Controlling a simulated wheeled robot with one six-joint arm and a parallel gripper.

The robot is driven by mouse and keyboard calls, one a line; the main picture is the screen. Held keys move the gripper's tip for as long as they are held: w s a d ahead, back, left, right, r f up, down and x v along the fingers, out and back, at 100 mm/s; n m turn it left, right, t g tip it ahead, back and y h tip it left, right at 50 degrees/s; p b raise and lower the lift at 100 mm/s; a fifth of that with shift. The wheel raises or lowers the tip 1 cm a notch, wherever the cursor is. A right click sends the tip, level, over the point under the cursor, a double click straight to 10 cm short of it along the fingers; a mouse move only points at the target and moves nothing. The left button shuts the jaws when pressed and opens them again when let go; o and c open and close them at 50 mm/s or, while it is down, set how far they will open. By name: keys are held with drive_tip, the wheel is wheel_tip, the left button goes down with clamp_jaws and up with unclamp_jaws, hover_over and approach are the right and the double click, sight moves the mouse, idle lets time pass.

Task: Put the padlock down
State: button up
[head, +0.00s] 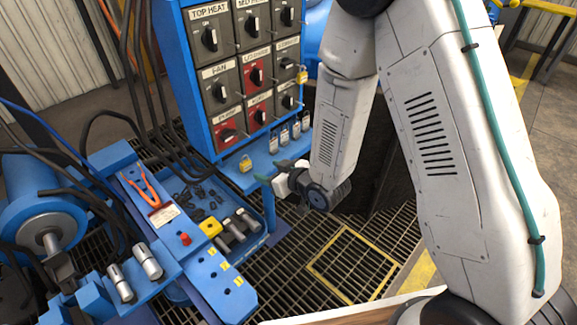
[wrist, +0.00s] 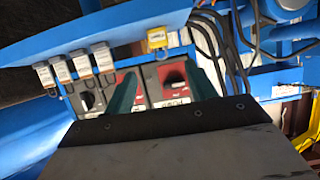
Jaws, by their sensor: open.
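A yellow padlock (head: 245,163) sits on the blue ledge (head: 232,176) below the switch panel. It also shows in the wrist view (wrist: 157,39), at the ledge. My gripper (head: 274,171) is just to the right of this padlock in the head view, with its green fingers apart and nothing seen between them. In the wrist view the two fingers (wrist: 163,82) are spread and point toward the panel and ledge, which appear upside down. A second yellow padlock (head: 302,75) hangs at the panel's right side.
The blue panel (head: 172,75) carries several rotary switches. A blue bench (head: 195,262) with pliers (head: 141,187), a red button (head: 185,239) and metal cylinders stands at left. Grating floor (head: 300,245) lies below.

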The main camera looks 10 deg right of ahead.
drive_tip(key=s+d+r+m+g+h, duration=0.2)
drive_tip(key=s+d+r+h, duration=0.15)
drive_tip(key=d+r, duration=0.5)
drive_tip(key=s+d+r+m+g+h, duration=0.2)
drive_tip(key=d+r+h, duration=0.2)
drive_tip(key=d+r, duration=0.45)
drive_tip(key=s+d+r+m+g, duration=0.1)
drive_tip(key=s+r+g, duration=0.1)
drive_tip(key=s, duration=0.6)
drive_tip(key=s+d+r+m+g, duration=0.1)
drive_tip(key=s+d+r, duration=0.1)
drive_tip(key=s+r, duration=0.3)
drive_tip(key=s+d+r+m+g, duration=0.1)
drive_tip(key=s+d+r+g, duration=0.1)
drive_tip(key=s, duration=1)
drive_tip(key=shift+r+g+h, duration=0.3)
drive_tip(key=shift+r+h, duration=0.05)
drive_tip(key=shift+r, duration=0.45)
